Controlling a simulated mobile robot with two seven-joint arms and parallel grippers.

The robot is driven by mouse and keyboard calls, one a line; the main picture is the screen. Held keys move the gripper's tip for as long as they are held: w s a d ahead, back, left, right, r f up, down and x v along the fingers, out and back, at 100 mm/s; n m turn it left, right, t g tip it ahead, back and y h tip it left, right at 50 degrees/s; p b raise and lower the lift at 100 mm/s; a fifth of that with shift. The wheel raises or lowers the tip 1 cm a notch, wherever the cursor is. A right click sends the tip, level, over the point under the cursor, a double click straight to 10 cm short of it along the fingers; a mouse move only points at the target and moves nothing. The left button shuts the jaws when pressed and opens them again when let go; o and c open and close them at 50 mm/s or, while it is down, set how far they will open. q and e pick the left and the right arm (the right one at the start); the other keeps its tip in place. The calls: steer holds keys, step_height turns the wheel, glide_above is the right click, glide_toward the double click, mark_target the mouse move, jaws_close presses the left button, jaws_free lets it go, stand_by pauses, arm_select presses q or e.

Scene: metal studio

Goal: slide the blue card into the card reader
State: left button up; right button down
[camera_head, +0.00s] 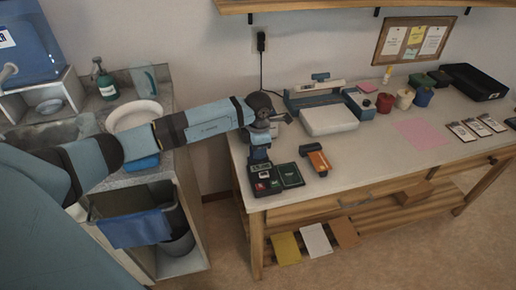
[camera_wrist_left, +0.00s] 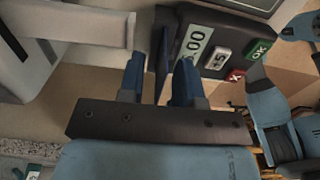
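The card reader (camera_head: 265,184) lies at the left front of the worktable, with red and green buttons. In the left wrist view the reader (camera_wrist_left: 222,35) shows a lit display and keys at the upper right. My left gripper (camera_wrist_left: 160,75) is above the reader's far end, its two blue fingers apart. A thin dark-blue slab, seen edge-on, stands between the fingers and looks like the blue card (camera_wrist_left: 164,60). A narrow gap shows between it and the left finger. Whether it is in the reader's slot is hidden.
A dark green pad (camera_head: 290,175) lies right of the reader, and an orange and dark handheld device (camera_head: 315,160) beyond it. A white-topped scale (camera_head: 328,119) stands farther back. Pink paper (camera_head: 421,133) lies at right. The table's front edge is close to the reader.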

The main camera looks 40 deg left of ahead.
arm_select(q)
step_height(320, 180, up, 4)
steer(key=shift+f, duration=0.2)
step_height(320, 180, up, 10)
arm_select(e)
steer(key=shift+r, duration=0.35)
arm_select(q)
steer(key=shift+r, duration=0.1)
arm_select(e)
steer(key=shift+w+a+r, duration=0.1)
steer(key=shift+r, duration=0.15)
